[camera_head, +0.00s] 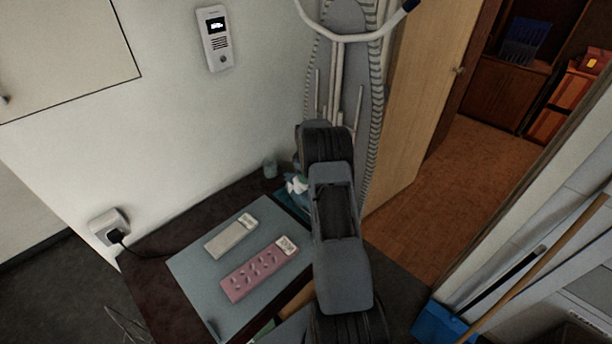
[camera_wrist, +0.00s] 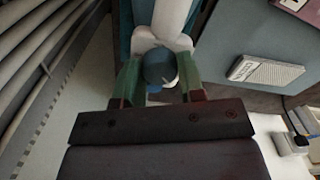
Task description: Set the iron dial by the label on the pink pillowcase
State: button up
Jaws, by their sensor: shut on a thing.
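The pink pillowcase (camera_head: 258,272) lies folded on the grey-blue board, with a white label (camera_head: 287,246) at its upper right corner; the print is too small to read. A corner of it shows at the top right of the wrist view (camera_wrist: 307,12). The iron (camera_head: 295,186), white and blue, is mostly hidden behind my arm in the head view. In the wrist view, its blue round dial (camera_wrist: 159,66) sits between the green fingers of my gripper (camera_wrist: 160,82), which is shut on it. The dial's marks cannot be read.
A pale folded pillowcase (camera_head: 229,240) with its own label lies beside the pink one. A small glass (camera_head: 270,168) stands near the wall. A plug sits in the wall socket (camera_head: 108,227). An ironing board (camera_head: 345,80) leans behind; an open door (camera_head: 420,110) is to the right.

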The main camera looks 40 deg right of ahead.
jog(key=m+b, duration=0.2)
jog(key=m, duration=0.1)
jog(key=shift+f, duration=0.1)
jog(key=shift+m+b, duration=0.85)
jog(key=shift+m, duration=1.35)
jog(key=o, duration=0.9)
jog(key=shift+o, duration=0.2)
notch_tip(320, 180, up, 14)
jog(key=b, duration=0.1)
